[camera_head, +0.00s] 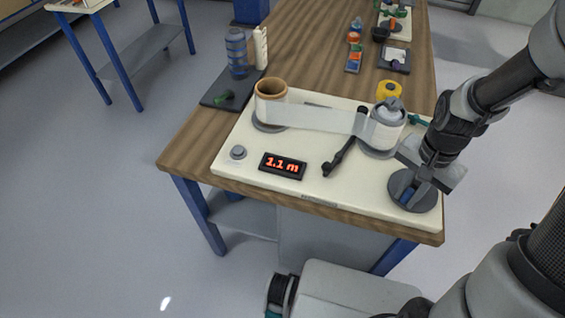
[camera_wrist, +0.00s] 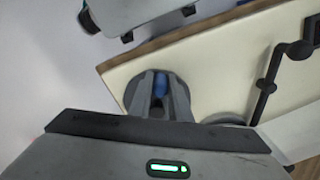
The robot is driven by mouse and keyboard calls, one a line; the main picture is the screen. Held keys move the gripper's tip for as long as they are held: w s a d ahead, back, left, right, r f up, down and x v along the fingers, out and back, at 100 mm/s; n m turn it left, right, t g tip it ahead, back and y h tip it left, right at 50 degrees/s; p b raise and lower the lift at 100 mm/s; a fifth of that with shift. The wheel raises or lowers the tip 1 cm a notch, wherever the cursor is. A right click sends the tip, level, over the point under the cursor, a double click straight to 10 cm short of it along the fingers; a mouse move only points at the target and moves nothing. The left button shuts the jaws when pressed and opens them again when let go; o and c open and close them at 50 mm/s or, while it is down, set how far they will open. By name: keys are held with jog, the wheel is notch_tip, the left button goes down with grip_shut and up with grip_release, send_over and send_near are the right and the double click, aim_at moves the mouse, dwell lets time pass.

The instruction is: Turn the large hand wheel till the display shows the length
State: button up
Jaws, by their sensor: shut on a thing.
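The large hand wheel (camera_head: 427,202) is a dark grey disc at the right front of the cream board, and it also shows in the wrist view (camera_wrist: 131,94). My gripper (camera_head: 408,189) comes down over it and is shut on its blue handle (camera_head: 406,196). In the wrist view the blue handle (camera_wrist: 160,84) shows between my two fingers (camera_wrist: 158,100), which hide part of the wheel. The black display (camera_head: 283,166) reads "1.1 m" in red. A pale film strip (camera_head: 318,117) runs from the left roller (camera_head: 271,90) to the right roller (camera_head: 387,125).
A black crank arm (camera_head: 342,158) lies between the display and the right roller. A round grey button (camera_head: 238,152) sits left of the display. A yellow object (camera_head: 389,90) stands behind the right roller. A dark tray (camera_head: 222,101) with a blue cylinder (camera_head: 237,52) stands at the left.

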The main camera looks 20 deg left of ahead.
jog(key=shift+d, duration=0.1)
jog(key=shift+s+d, duration=0.15)
jog(key=shift+d, duration=0.35)
jog(key=shift+s+d, duration=0.15)
jog(key=shift+d, duration=0.35)
jog(key=o, duration=1.6)
jog(key=shift+o, duration=0.2)
notch_tip(320, 180, up, 7)
jog(key=p, duration=0.6)
jog(key=s+a+r+n+t+p, duration=0.1)
jog(key=s+r+n+t+p, duration=0.1)
jog(key=r, duration=0.8)
jog(key=s+a+r+n+t+p, duration=0.1)
jog(key=s+r, duration=0.3)
jog(key=r, duration=0.6)
jog(key=s+a+r+n+t+p, duration=0.2)
jog(key=s+r+n+p, duration=0.1)
jog(key=r, duration=0.7)
jog(key=shift+s+r+t+p, duration=0.2)
jog(key=shift+s+t+p, duration=0.1)
jog(key=shift+s, duration=0.2)
